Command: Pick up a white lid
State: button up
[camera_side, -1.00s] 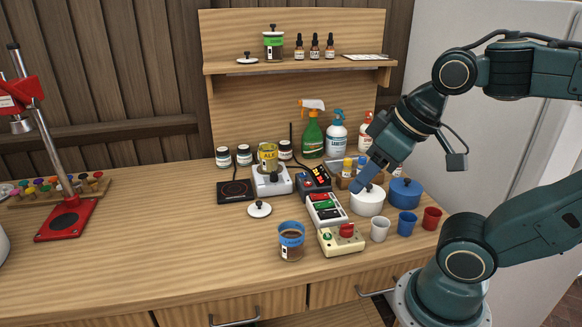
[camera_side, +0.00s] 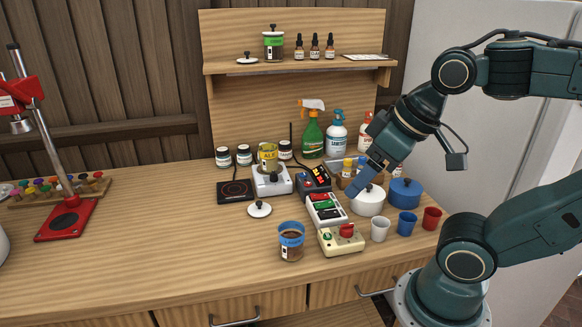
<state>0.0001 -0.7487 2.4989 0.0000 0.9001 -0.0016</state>
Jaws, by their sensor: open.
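A white lid with a black knob (camera_side: 259,210) lies flat on the wooden bench, left of the power strips. Another white lid (camera_side: 247,59) lies on the upper shelf beside a green-labelled jar. A white pot (camera_side: 367,203) at the right of the bench has a white top with a dark knob, partly hidden by my gripper. My gripper (camera_side: 362,186) is open and points down and left at the white pot's top, close to its knob. I cannot tell whether it touches the knob.
A blue pot (camera_side: 405,192) and white, blue and red cups stand close right of the white pot. The bench's left middle is clear.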

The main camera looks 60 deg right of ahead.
jog(key=w+d+r+n+g, duration=0.1)
jog(key=w+r+n+g, duration=0.15)
jog(key=w, duration=0.65)
jog(key=n+g, duration=0.3)
jog(key=n, duration=0.6)
send_over(259, 202)
jog(key=shift+w+f, duration=0.15)
jog(key=shift+f, duration=11.05)
jog(key=shift+f, duration=0.1)
jog(key=shift+f, duration=2.55)
